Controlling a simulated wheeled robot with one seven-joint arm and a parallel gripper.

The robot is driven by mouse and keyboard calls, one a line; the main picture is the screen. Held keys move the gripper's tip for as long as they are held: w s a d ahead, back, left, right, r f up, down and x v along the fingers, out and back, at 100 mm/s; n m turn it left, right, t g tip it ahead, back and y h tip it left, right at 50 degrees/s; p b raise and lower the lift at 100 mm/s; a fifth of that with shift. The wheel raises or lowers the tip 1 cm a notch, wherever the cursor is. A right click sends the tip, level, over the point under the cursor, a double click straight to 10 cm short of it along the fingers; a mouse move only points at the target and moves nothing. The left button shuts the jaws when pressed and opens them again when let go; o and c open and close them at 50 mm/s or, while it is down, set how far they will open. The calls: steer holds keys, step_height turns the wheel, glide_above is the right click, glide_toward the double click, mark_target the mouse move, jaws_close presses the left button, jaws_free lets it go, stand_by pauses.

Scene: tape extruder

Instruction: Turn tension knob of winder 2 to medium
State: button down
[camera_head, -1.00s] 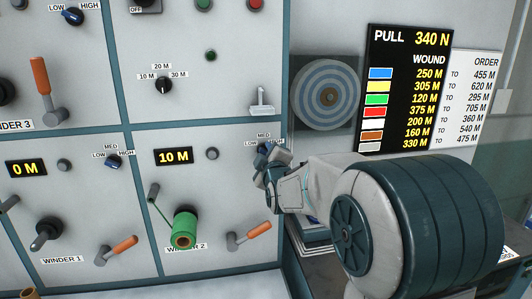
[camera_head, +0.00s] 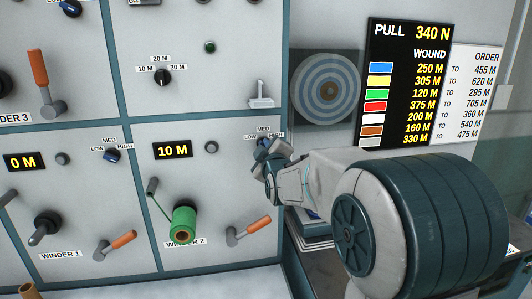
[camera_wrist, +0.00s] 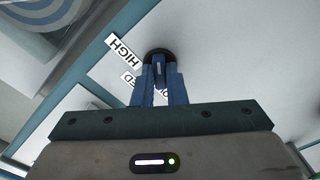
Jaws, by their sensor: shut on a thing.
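The tension knob (camera_wrist: 159,58) of winder 2 is a dark round knob with a blue grip, on the white panel at the upper right of the winder 2 section. In the wrist view my gripper (camera_wrist: 159,80) is shut on the knob, with its two blue fingers on either side of the grip. The HIGH label (camera_wrist: 123,50) shows clearly there; the MED and LOW labels are partly covered by the fingers. In the head view my gripper (camera_head: 266,150) covers most of the knob, below the MED label (camera_head: 263,129). I cannot tell the knob's exact setting.
Winder 2 carries a green tape roll (camera_head: 183,222), a 10 M display (camera_head: 172,150) and an orange-handled lever (camera_head: 249,230) below my gripper. Winder 1's tension knob (camera_head: 112,155) is to the left. A blue-and-white ringed disc (camera_head: 325,89) and the order board stand to the right.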

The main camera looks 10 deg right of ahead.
steer(key=shift+m+b, duration=5.3)
steer(key=shift+b, duration=0.65)
steer(key=c, duration=1.5)
jaws_free()
steer(key=shift+o, duration=0.2)
steer(key=shift+s, duration=0.1)
steer(key=s+b, duration=0.1)
steer(key=s, duration=1.2)
steer(key=shift+s, duration=0.35)
